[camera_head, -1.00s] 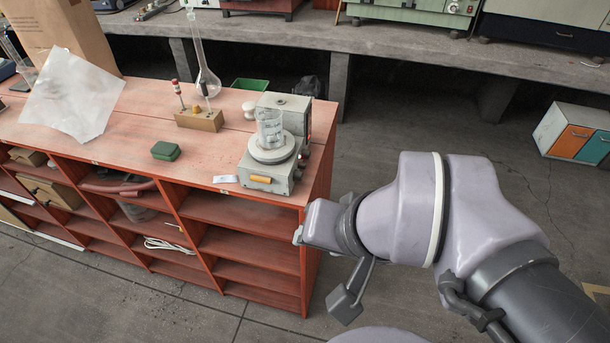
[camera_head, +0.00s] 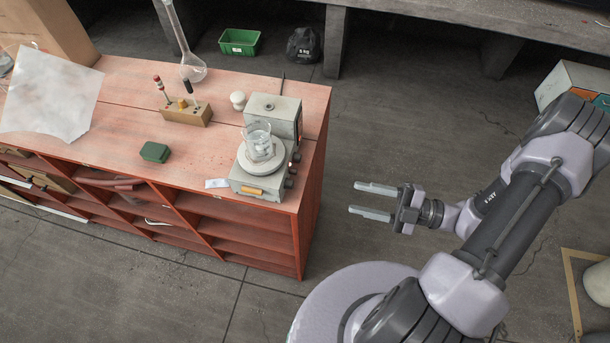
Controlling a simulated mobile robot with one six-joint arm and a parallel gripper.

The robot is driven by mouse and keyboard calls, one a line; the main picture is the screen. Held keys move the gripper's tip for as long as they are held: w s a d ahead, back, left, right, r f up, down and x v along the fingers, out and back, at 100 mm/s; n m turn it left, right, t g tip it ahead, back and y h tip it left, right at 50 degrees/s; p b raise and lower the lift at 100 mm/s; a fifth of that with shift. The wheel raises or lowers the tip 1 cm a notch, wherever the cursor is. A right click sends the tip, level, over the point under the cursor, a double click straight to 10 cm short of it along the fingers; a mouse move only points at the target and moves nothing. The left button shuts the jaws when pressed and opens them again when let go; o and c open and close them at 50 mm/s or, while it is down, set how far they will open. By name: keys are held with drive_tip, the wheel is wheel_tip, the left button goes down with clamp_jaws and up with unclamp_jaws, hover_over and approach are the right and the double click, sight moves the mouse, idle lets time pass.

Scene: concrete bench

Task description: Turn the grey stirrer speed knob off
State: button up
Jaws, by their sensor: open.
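The grey stirrer (camera_head: 270,187) stands at the right end of the red wooden bench (camera_head: 110,89), with a glass beaker (camera_head: 258,142) on its round plate. Small dark knobs (camera_head: 290,175) show on its right side, facing my arm. They are too small to tell which one is the speed knob or how it is set. My gripper (camera_head: 373,201) is open and empty. It hangs over the floor to the right of the bench, apart from the stirrer, with its two fingers pointing left towards it.
A grey box (camera_head: 275,112) stands behind the stirrer. A white knob-shaped piece (camera_head: 237,100), a wooden holder (camera_head: 187,114), a green box (camera_head: 154,152) and a long-necked flask (camera_head: 192,68) are also on the bench. Floor between bench and gripper is clear.

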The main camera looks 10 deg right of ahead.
sight(289, 184)
drive_tip(key=b+x, duration=0.3)
drive_tip(key=x, duration=1.1)
drive_tip(key=shift+a, duration=0.4)
clamp_jaws()
